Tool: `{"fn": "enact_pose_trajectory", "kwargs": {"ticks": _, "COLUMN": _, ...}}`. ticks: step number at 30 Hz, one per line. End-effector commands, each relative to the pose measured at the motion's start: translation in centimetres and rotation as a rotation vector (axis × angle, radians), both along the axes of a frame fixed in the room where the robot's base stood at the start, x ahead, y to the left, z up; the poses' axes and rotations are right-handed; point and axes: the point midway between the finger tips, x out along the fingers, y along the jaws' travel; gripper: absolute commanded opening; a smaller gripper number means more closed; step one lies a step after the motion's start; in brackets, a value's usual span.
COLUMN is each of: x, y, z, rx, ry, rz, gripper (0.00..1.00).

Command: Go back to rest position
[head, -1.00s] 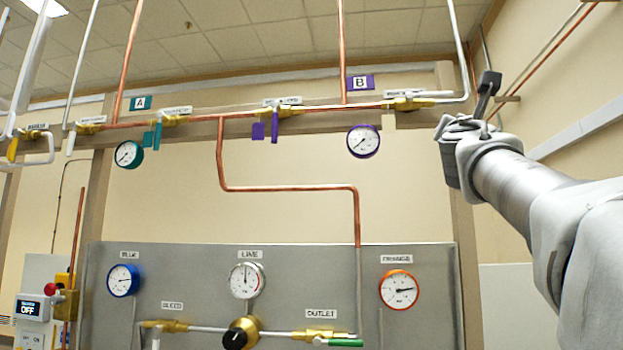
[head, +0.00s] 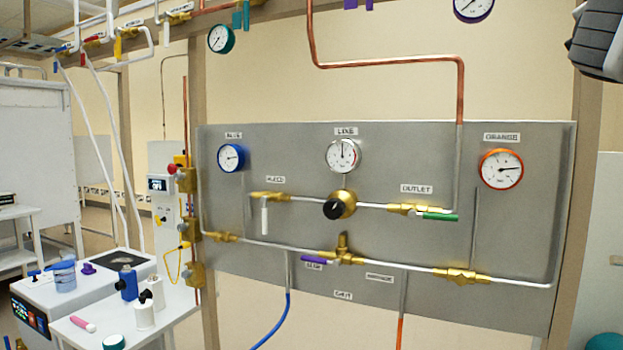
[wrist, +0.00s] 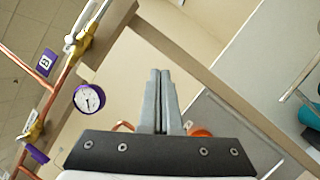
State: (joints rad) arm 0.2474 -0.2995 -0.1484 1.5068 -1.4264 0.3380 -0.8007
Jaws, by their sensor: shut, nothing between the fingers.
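My gripper (wrist: 160,78) shows in the wrist view with its two grey fingers together and nothing between them. It points past the pipe rack toward the cream wall, apart from any valve. In the head view only a dark grey part of my arm shows at the top right corner; the fingers are out of that picture. The grey gauge panel (head: 380,240) stands in front, with its blue gauge (head: 232,157), line gauge (head: 343,155) and orange gauge (head: 501,169).
The purple gauge (wrist: 89,99) and a brass valve (wrist: 35,131) lie left of my fingers in the wrist view. A white bench (head: 160,318) with bottles stands at the lower left. A teal object (head: 606,341) is at the lower right.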

Motion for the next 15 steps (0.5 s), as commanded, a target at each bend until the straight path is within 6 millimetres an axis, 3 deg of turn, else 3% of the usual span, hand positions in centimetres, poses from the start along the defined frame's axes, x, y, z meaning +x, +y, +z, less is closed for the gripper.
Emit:
{"fn": "enact_pose_trajectory", "kwargs": {"ticks": 8, "x": -0.3, "y": 5.9, "z": -14.5, "rx": 0.827, "ry": -0.105, "rz": 0.119, "gripper": 0.0}}
{"fn": "enact_pose_trajectory", "kwargs": {"ticks": 11, "x": -1.6, "y": 9.3, "z": -20.6, "rx": 1.116, "ry": -0.104, "rz": 0.091, "gripper": 0.0}}
{"fn": "enact_pose_trajectory", "kwargs": {"ticks": 15, "x": -4.7, "y": 14.9, "z": -28.8, "rx": 1.501, "ry": -0.076, "rz": -0.014, "gripper": 0.0}}
